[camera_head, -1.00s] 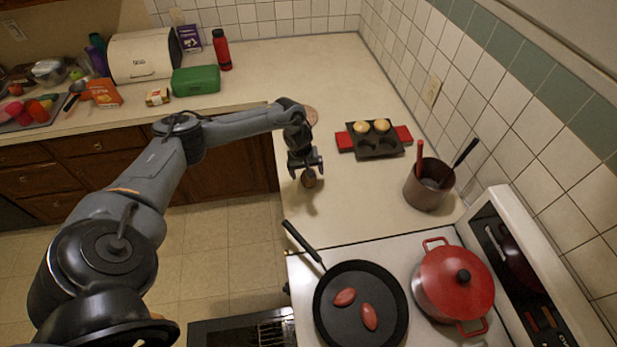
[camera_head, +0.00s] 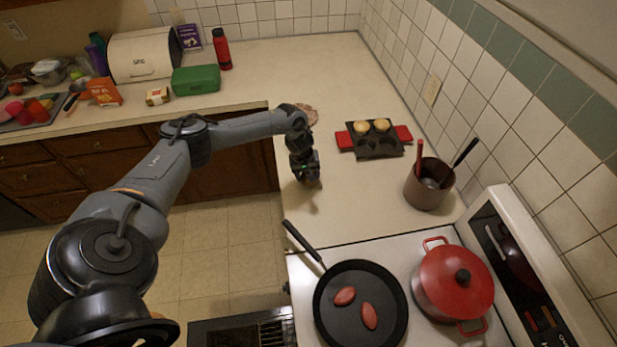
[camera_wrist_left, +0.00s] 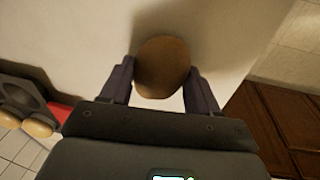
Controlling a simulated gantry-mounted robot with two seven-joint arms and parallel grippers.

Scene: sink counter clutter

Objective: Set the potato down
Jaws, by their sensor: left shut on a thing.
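The potato (camera_wrist_left: 163,66) is brown and rounded. In the left wrist view it sits between the two dark fingers of my left gripper (camera_wrist_left: 162,88), which are shut on it. In the head view my left gripper (camera_head: 308,178) is low over the counter (camera_head: 350,220), near its left edge, and mostly hides the potato. I cannot tell whether the potato touches the counter. My right gripper is not in view.
A muffin pan with red handles (camera_head: 376,147) lies to the right of the gripper. A brown utensil pot (camera_head: 428,190) stands further right. A frying pan (camera_head: 358,275) and red pot (camera_head: 453,282) stand on the stove. Bare counter surrounds the gripper.

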